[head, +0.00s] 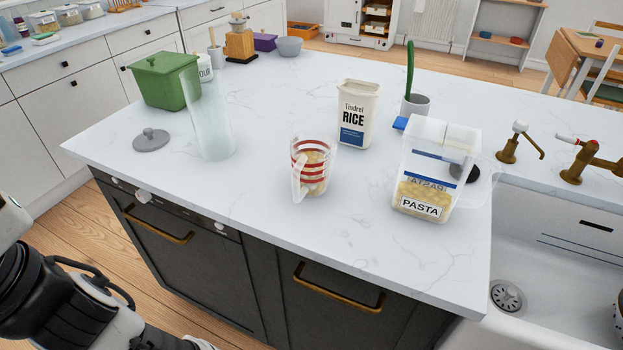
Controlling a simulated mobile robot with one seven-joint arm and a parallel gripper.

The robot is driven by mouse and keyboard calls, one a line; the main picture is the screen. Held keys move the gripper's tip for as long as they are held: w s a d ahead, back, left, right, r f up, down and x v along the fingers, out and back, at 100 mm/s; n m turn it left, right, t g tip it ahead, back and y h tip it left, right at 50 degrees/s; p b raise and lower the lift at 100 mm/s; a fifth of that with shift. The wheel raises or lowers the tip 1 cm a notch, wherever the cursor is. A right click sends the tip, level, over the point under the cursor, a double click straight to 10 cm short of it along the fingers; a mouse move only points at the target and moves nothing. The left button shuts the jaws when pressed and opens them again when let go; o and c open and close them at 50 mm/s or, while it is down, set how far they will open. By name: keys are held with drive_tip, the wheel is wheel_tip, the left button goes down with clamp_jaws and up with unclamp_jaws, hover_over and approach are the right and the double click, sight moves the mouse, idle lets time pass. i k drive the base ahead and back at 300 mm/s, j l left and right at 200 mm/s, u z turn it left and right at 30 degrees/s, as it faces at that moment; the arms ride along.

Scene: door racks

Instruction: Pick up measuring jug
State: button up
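The measuring jug (312,169) is clear with red stripes around it. It stands upright on the white countertop near the front edge, in the middle of the head view. Its handle is toward the lower left of the picture, and something pale tan shows in or through its lower part. Part of my arm shows at the lower left, apart from the jug and in front of the counter. My gripper is not clearly in view, so its fingers cannot be seen.
A clear pasta container (435,170) stands right of the jug, and a rice container (358,115) stands behind it. A tall glass cylinder (209,120), grey lid (151,139) and green pot (166,80) are to the left. A sink (560,250) is at right. Counter around the jug's front is clear.

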sight(306, 173)
drive_tip(key=j+z, duration=0.1)
drive_tip(key=z, duration=0.95)
drive_tip(key=j+z, duration=0.45)
drive_tip(key=k+j+z, duration=0.15)
drive_tip(key=j+z, duration=0.25)
drive_tip(key=k+j+z, duration=0.25)
drive_tip(key=j, duration=0.15)
drive_tip(key=k+j+z, duration=0.25)
drive_tip(key=k+j, duration=0.25)
drive_tip(key=j, duration=0.2)
drive_tip(key=k+j+z, duration=0.15)
drive_tip(key=j, duration=0.3)
drive_tip(key=k+j, duration=0.15)
drive_tip(key=j, duration=0.15)
drive_tip(key=k+j, duration=0.1)
drive_tip(key=j, duration=0.2)
drive_tip(key=i, duration=0.2)
